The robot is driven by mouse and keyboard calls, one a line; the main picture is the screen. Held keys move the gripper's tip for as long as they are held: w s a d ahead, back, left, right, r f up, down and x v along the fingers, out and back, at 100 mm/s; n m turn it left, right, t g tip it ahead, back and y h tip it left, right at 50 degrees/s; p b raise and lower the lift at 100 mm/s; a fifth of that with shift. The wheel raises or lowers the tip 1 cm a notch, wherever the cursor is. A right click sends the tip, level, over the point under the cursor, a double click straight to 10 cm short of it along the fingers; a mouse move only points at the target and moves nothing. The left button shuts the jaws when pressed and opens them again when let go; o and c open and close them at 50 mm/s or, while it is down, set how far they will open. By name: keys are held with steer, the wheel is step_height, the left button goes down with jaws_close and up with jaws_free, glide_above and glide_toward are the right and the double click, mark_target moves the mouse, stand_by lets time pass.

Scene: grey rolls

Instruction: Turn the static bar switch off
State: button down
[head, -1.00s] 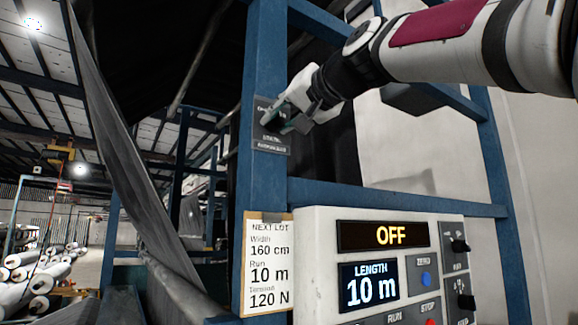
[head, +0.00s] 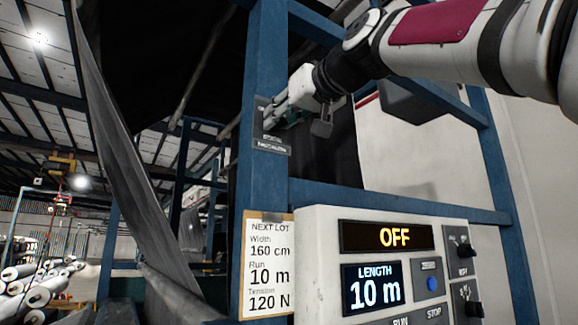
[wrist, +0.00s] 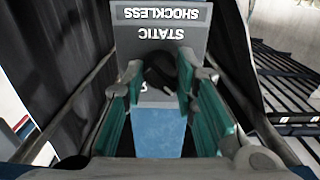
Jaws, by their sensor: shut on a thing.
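The static bar switch is a dark knob (wrist: 166,72) on a grey plate (wrist: 160,32) that reads "STATIC SHOCKLESS" upside down in the wrist view. In the head view the plate (head: 272,143) is fixed to the blue upright post, and my gripper covers the knob. My gripper (head: 272,116) reaches the plate from the upper right. In the wrist view its green-padded fingers (wrist: 163,80) stand on both sides of the knob and are shut on it. The knob's pointer and the "off" mark cannot be made out.
A white control panel (head: 318,285) with an "OFF" display (head: 388,237) and a "LENGTH 10 m" screen stands below right. A paper card (head: 266,300) hangs beside it. The blue frame post (head: 261,190) and crossbar (head: 400,200) are close to my arm. Grey fabric hangs at left.

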steer(key=c, duration=1.3)
jaws_free()
steer(key=shift+s, duration=0.1)
steer(key=v, duration=1.2)
steer(key=s+d+f+m+g+h+p, duration=0.1)
steer(key=d+f+m+g+h, duration=0.2)
steer(key=f, duration=1.2)
steer(key=s+d+f+m+g+h, duration=0.25)
steer(key=d+f, duration=0.25)
steer(key=f, duration=1)
steer(key=s+d+f+g+h, duration=0.1)
steer(key=s+d+f, duration=0.1)
steer(key=s+f, duration=0.3)
steer(key=s+d+f+m+g+h, duration=0.1)
steer(key=s+f, duration=0.4)
steer(key=f, duration=0.8)
steer(key=s+d+f+g+h, duration=0.2)
steer(key=s+d+f+g, duration=0.1)
steer(key=f, duration=0.6)
steer(key=shift+s+d+m+h+p, duration=0.2)
steer(key=shift+s+d, duration=0.15)
steer(key=shift+s, duration=0.2)
steer(key=shift+s+d+m+h+p, duration=0.1)
steer(key=shift+s+d+p, duration=0.1)
steer(key=shift+s+d, duration=0.25)
